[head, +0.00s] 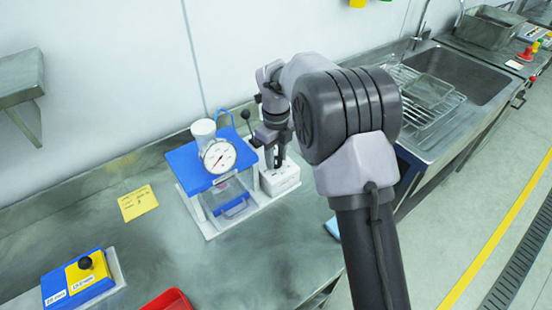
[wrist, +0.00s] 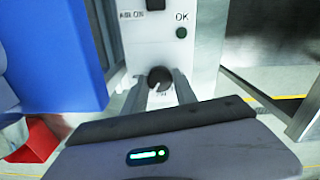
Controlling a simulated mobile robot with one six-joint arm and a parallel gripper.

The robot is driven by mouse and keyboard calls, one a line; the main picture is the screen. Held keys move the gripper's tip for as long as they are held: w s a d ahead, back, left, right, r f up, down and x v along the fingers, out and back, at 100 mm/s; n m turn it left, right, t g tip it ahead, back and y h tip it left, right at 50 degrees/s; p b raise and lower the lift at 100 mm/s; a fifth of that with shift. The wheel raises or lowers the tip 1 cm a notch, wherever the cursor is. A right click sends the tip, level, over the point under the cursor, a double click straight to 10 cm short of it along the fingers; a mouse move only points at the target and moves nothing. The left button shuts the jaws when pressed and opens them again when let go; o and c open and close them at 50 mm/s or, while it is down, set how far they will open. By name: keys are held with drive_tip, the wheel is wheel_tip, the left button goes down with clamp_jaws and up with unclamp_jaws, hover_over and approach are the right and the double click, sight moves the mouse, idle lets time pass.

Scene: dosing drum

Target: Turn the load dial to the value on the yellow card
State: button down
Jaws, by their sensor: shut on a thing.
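The yellow card (head: 138,203) lies flat on the steel bench at left in the head view; its writing is too small to read. My gripper (head: 273,160) points down over this box. In the wrist view a dark round dial (wrist: 160,77) sits on the white panel (wrist: 190,60), and my gripper's fingers (wrist: 160,90) are shut on it from both sides. The dial's scale is mostly hidden.
The panel has an "AIR ON" label (wrist: 132,14) and a dark green button or lamp (wrist: 181,33) under "OK". A black-knobbed lever (head: 246,115) stands behind the box. A blue-yellow box (head: 80,277) and red tray (head: 168,301) are front left. A sink (head: 470,75) is at right.

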sight(276, 160)
drive_tip(key=shift+m+b, duration=0.3)
drive_tip(key=shift+m, duration=0.5)
drive_tip(key=shift+r, duration=0.1)
drive_tip(key=c, duration=1)
unclamp_jaws()
drive_tip(key=shift+o, duration=0.2)
wheel_tip(276, 160, up, 17)
drive_tip(key=p, duration=0.6)
drive_tip(key=shift+r, duration=0.2)
